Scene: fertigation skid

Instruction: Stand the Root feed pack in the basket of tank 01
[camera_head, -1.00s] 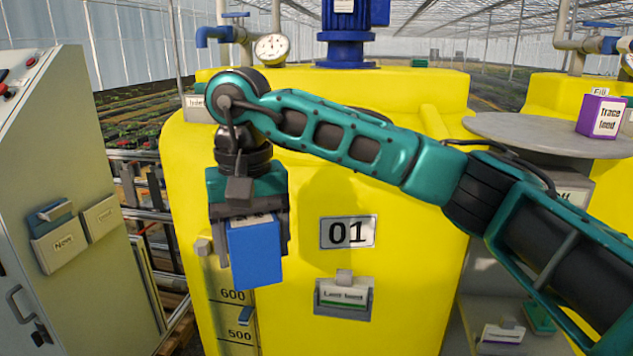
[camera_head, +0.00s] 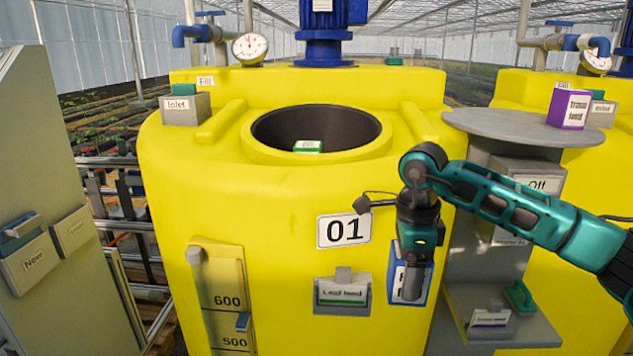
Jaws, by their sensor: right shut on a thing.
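My right gripper (camera_head: 412,278) is shut on a blue pack (camera_head: 427,280) with a white label. The gripper covers most of the label, so I cannot read its name. The pack hangs in front of tank 01 (camera_head: 270,215), below the rim and right of the 01 plate (camera_head: 343,230). The round opening (camera_head: 365,128) in the top of the yellow tank is dark inside. A white and green pack (camera_head: 307,147) shows inside it. The basket itself cannot be made out. My left gripper is out of view.
A Leaf feed holder (camera_head: 342,292) is on the tank front, left of the held pack. At right, a round grey table (camera_head: 490,124) carries a purple Trace feed pack (camera_head: 569,108). An Inlet box (camera_head: 185,108) sits on the tank's left shoulder. The space above the opening is clear.

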